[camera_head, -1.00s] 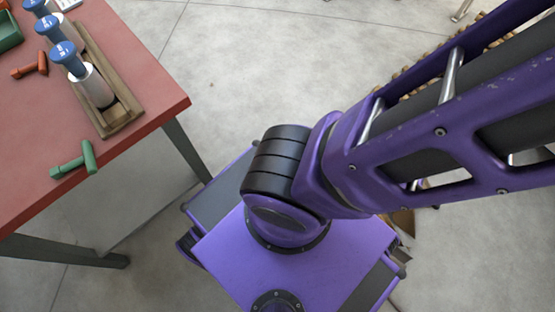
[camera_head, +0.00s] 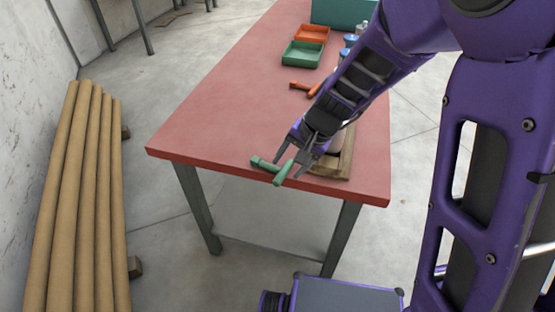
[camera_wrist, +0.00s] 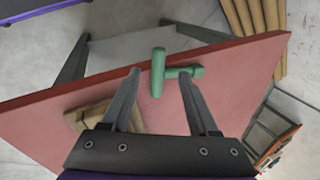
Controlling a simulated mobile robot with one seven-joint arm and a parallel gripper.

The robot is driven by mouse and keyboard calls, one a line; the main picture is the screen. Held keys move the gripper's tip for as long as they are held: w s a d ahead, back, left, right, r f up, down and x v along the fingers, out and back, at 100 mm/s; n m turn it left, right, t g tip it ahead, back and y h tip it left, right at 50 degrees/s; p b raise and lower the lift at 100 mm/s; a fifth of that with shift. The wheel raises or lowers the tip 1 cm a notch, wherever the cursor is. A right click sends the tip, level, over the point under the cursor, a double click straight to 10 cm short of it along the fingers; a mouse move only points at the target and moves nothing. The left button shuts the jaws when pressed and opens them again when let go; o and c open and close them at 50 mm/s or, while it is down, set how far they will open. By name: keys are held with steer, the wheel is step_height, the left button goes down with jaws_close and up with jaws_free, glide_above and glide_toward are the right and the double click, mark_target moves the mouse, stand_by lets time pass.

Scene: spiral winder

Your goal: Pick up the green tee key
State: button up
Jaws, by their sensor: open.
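The green tee key (camera_head: 272,170) lies near the front edge of the red table (camera_head: 215,115). It also shows in the wrist view (camera_wrist: 158,72), beyond and partly between my fingertips, with its side arm pointing right. My gripper (camera_head: 288,160) is open and empty, close above the key, with its fingers pointing down toward it. In the wrist view my gripper (camera_wrist: 160,78) has its two fingers spread, one on each side of the key's line. I cannot tell how far the tips are above the table.
A wooden rack (camera_head: 345,165) stands just right of my gripper. An orange-red tee key (camera_head: 304,88), a green tray (camera_head: 302,54) and an orange tray (camera_head: 312,34) are farther back. Long brown tubes (camera_head: 85,200) lie left of the table. The table's left part is clear.

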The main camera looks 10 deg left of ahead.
mark_target(282, 175)
steer(key=x, duration=0.1)
steer(key=b+x, duration=0.1)
steer(key=x, duration=0.3)
steer(key=shift+w+d+f, duration=0.1)
steer(key=shift+w+d, duration=0.05)
steer(key=shift+w, duration=0.15)
jaws_close()
